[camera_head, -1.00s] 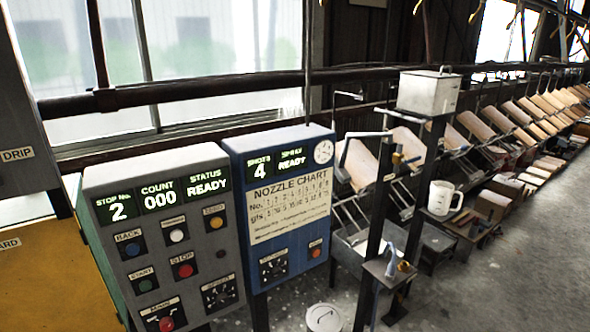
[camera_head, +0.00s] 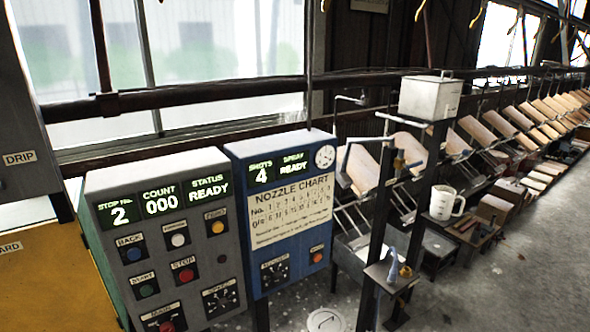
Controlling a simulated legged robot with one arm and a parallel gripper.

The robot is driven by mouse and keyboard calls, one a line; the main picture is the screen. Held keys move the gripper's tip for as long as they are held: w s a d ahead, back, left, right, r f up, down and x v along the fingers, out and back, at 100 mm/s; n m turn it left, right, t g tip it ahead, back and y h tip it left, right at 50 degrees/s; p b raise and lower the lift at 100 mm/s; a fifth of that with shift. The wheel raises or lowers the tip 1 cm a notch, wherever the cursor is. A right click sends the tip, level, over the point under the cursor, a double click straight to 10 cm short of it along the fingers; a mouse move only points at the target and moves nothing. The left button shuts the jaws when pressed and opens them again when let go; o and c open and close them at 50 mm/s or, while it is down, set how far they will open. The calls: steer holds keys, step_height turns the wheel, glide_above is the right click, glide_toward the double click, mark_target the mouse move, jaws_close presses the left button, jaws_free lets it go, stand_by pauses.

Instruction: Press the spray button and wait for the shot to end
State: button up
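The blue control box (camera_head: 236,215) stands in the middle of the view. Its display (camera_head: 277,171) reads SHOTS 4 and SPRAY READY. Below the nozzle chart (camera_head: 290,210) are a rotary selector (camera_head: 275,272) and, to its right, a small orange-red button (camera_head: 317,257) with a label too small to read. Nothing touches or covers this button. My gripper is not in view.
A grey control box (camera_head: 215,262) with STOP No. 2, COUNT 000 and STATUS READY stands close on the left. Right of the blue box are a metal tank (camera_head: 430,97) on a post and a white jug (camera_head: 444,203). Open floor (camera_head: 540,255) lies at the right.

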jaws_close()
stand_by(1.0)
